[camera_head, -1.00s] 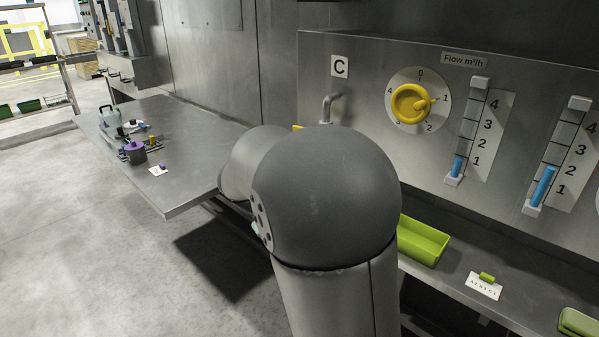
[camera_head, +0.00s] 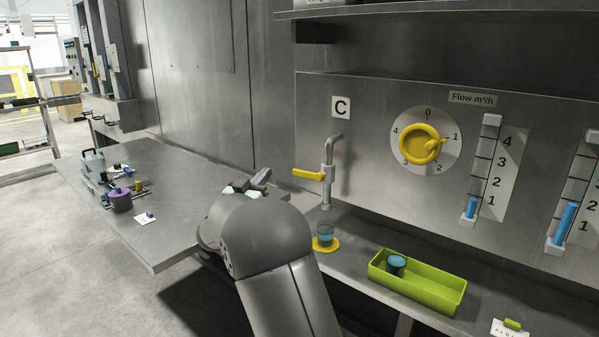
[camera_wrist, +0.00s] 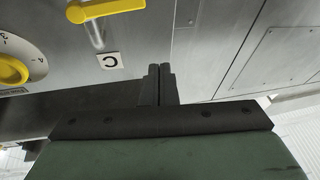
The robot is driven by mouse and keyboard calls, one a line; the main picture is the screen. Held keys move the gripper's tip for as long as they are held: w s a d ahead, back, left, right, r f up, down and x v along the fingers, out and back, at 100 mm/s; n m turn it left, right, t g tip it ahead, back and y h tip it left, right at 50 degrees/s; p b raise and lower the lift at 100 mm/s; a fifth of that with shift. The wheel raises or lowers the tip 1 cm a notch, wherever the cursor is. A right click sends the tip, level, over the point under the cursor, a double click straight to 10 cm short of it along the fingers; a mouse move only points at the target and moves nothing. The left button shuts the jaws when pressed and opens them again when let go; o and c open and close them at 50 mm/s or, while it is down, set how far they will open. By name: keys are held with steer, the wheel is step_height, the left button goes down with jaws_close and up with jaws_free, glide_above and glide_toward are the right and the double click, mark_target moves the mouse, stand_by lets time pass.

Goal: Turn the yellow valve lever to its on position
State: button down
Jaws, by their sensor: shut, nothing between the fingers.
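The yellow valve lever (camera_head: 307,174) sticks out to the left, roughly level, from the grey tap pipe (camera_head: 328,165) on the steel panel under the letter C. In the wrist view the yellow lever (camera_wrist: 104,10) lies at the top edge, partly cut off. My gripper (camera_head: 264,175) is shut and empty, a little left of the lever's free end in the head view and apart from it. Its fingertips (camera_wrist: 160,69) are together in the wrist view, with the lever up and to the left of them.
A green tray (camera_head: 432,291) holding a blue cup is to the right. A yellow dial (camera_head: 422,144) and flow gauges are on the panel. A metal table (camera_head: 175,215) with small items stands left.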

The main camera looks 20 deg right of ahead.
steer(key=s+d+m+g+h, duration=0.2)
steer(key=g, duration=0.1)
step_height(320, 180, up, 3)
steer(key=p, duration=0.3)
glide_above(295, 171)
steer(key=s+a, duration=0.1)
steer(key=s, duration=0.1)
steer(key=shift+s+a+f+p, duration=0.1)
steer(key=shift+f+p, duration=0.25)
steer(key=shift+f, duration=1.55)
steer(key=shift+f, duration=0.1)
